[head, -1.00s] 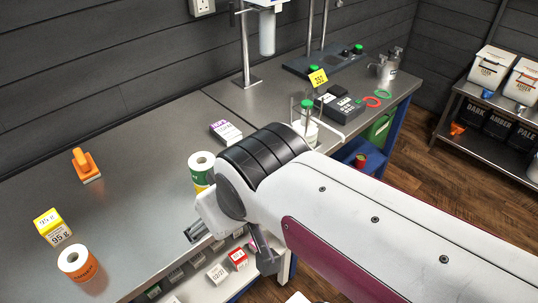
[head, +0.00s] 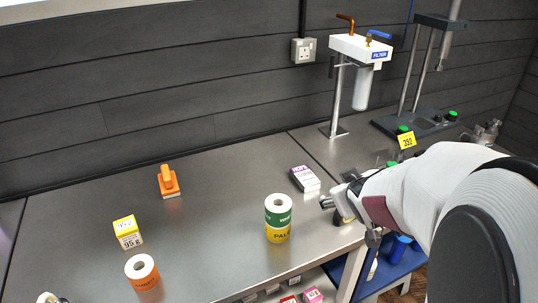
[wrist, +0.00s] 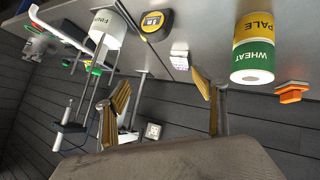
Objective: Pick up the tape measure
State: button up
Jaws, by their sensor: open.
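The tape measure (wrist: 156,22), yellow and black with a dark display-like face, rests on the steel bench at the top of the wrist view, which is upside down. In the head view only a small yellow-and-black part of it (head: 343,218) shows beside my gripper, the rest hidden behind it. My gripper (wrist: 160,82) has its two yellow-padded fingers spread with nothing between them. The tape measure is beyond the fingertips, apart from them. In the head view my gripper (head: 328,203) is over the bench, right of the stacked rolls.
A green WHEAT roll (head: 278,204) stands on a yellow PALE roll (head: 278,234), left of my gripper. A white-and-purple box (head: 305,179) lies behind. An orange roll (head: 141,272), yellow box (head: 127,232) and orange-handled tool (head: 168,182) stand farther left. A filter stand (head: 338,100) rises behind.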

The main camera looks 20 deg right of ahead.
jog(key=w+d+f+t, duration=0.1)
jog(key=d+f, duration=0.4)
jog(key=d, duration=0.1)
jog(key=n+t+y, duration=0.1)
jog(key=t+y, duration=0.1)
send_over(358, 231)
jog(key=d, duration=0.1)
notch_tip(358, 231, down, 5)
jog(key=shift+w+d+r, duration=0.1)
jog(key=shift+d+r, duration=0.05)
jog(key=shift+r, duration=0.05)
jog(key=shift+f+y, duration=0.3)
jog(key=shift+f, duration=0.5)
jog(key=shift+s+a+f+t+y, duration=0.2)
jog(key=shift+f+t+y, duration=0.15)
jog(key=shift+f+t, duration=0.15)
jog(key=shift+s+a+f+t+y, duration=0.1)
jog(key=shift+s+f+t+y, duration=0.1)
jog(key=shift+f+t+y, duration=0.25)
jog(key=shift+s+f+t+y, duration=0.3)
jog(key=shift+s+f+t, duration=0.05)
jog(key=shift+f, duration=0.1)
jog(key=shift+s+a+f+m+t, duration=0.15)
jog(key=shift+s+a+m+t, duration=0.15)
jog(key=shift+s+t, duration=0.4)
jog(key=shift+w, duration=0.25)
jog(key=shift+x, duration=1.2)
